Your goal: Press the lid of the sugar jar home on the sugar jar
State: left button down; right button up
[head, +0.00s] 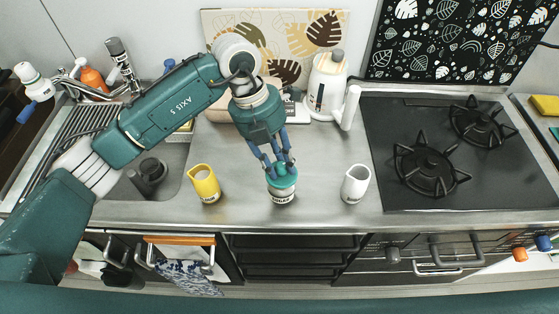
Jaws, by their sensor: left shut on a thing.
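The sugar jar (282,197) stands upright on the steel counter near its front edge, with a dark label band on its pale body. Its teal lid (282,178) is on top of the jar, between my left gripper's fingers. My left gripper (279,168) reaches down from above and is shut on the lid. Whether the lid is fully seated cannot be told from this view. My right gripper is not in view.
A yellow jug (205,184) stands left of the jar and a white jug (355,184) right of it. A white kettle (326,85) stands behind. A gas hob (450,150) is at right, a sink (165,179) at left. Counter beside the jar is clear.

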pick_arm(q)
jog(key=shift+f, duration=0.15)
jog(key=c, duration=1.3)
grip_release()
jog(key=shift+w+a+r, duration=0.1)
jog(key=shift+r, duration=0.4)
jog(key=v, duration=1.1)
